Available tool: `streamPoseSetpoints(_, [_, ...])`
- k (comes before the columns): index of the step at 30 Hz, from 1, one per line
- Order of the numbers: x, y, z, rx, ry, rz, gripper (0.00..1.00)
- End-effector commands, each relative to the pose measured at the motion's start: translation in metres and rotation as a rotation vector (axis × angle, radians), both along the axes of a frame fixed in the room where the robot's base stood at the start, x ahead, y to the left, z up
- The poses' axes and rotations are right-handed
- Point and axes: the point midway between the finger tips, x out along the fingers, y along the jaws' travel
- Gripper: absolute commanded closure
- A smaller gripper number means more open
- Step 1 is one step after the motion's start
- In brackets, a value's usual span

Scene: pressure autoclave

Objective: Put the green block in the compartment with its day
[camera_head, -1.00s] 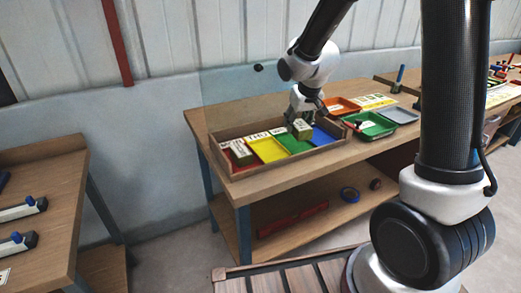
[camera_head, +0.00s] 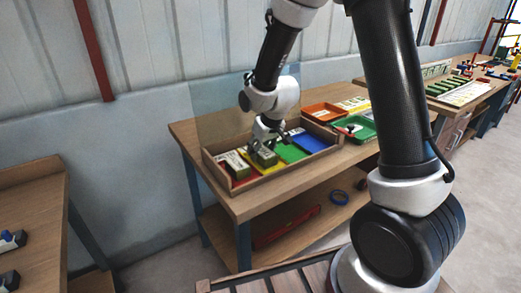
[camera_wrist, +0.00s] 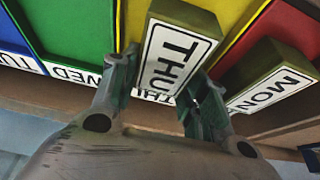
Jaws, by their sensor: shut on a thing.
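My gripper (camera_head: 264,146) is shut on a green block (camera_wrist: 179,52), which has a white face reading THU in the wrist view. In the head view the block (camera_head: 265,158) is at the yellow compartment (camera_head: 279,171) of a wooden divided box (camera_head: 290,168). I cannot tell whether it touches the compartment floor. The wrist view shows yellow beside the block and a label (camera_wrist: 150,96), partly hidden, that seems to read THU. A similar block marked MON (camera_wrist: 272,84) sits in the red compartment (camera_wrist: 285,30). The green compartment (camera_wrist: 75,30) is labelled WED.
The blue compartment (camera_head: 314,138) is at the box's right end. A clear panel (camera_head: 218,112) stands behind the box. Orange (camera_head: 322,112) and green (camera_head: 357,127) trays stand to its right on the bench. Another bench (camera_head: 30,195) is at the left.

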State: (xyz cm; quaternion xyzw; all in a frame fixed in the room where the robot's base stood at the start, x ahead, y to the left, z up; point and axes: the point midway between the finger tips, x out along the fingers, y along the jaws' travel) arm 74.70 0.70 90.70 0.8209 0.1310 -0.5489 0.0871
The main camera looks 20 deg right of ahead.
Motion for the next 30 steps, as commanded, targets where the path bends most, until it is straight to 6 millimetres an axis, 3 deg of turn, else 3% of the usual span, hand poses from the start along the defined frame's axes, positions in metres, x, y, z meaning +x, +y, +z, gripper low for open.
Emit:
streamPoseSetpoints(6, [0.000, 0.000, -0.002, 0.000, 0.001, 0.000, 0.80])
streamPoseSetpoints(7, [0.000, 0.000, -0.002, 0.000, 0.001, 0.000, 0.54])
streamPoseSetpoints(9, [0.000, 0.000, -0.002, 0.000, 0.000, 0.000, 0.47])
streamPoseSetpoints(20, [0.000, 0.000, 0.003, 0.001, -0.002, 0.000, 0.47])
streamPoseSetpoints(23, [-0.004, -0.001, 0.016, 0.001, -0.004, 0.000, 0.47])
streamPoseSetpoints(30, [-0.024, -0.008, 0.066, 0.002, -0.006, 0.000, 0.47])
